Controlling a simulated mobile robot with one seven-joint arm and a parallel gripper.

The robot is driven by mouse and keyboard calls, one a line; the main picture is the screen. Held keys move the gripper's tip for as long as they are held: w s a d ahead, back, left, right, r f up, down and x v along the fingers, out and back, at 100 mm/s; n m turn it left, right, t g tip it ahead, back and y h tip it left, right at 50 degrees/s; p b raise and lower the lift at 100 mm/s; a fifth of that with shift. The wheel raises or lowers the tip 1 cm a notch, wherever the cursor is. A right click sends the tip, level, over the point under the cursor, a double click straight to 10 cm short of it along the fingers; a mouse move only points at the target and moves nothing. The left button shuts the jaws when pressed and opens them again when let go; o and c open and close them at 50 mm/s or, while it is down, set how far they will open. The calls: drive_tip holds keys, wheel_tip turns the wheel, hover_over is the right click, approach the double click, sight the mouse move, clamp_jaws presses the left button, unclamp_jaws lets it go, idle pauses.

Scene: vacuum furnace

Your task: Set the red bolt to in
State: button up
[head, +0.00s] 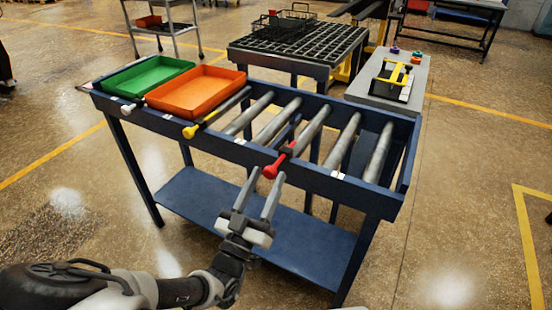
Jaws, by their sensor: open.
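The red bolt (273,167) sticks out from the front rail of the blue roller table, right of the middle. My gripper (261,181) is open and empty, just in front of the rail.
The blue roller table (372,197) also carries a yellow bolt (191,131), a white bolt (130,107), a green tray (145,77) and an orange tray (198,91). A black grid table (293,50) and a grey side table (414,78) stand behind. Floor to the right is clear.

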sight(282, 158)
drive_tip(key=x, duration=0.6)
drive_tip(key=shift+w+d+r, duration=0.15)
drive_tip(key=shift+w, duration=0.1)
clamp_jaws()
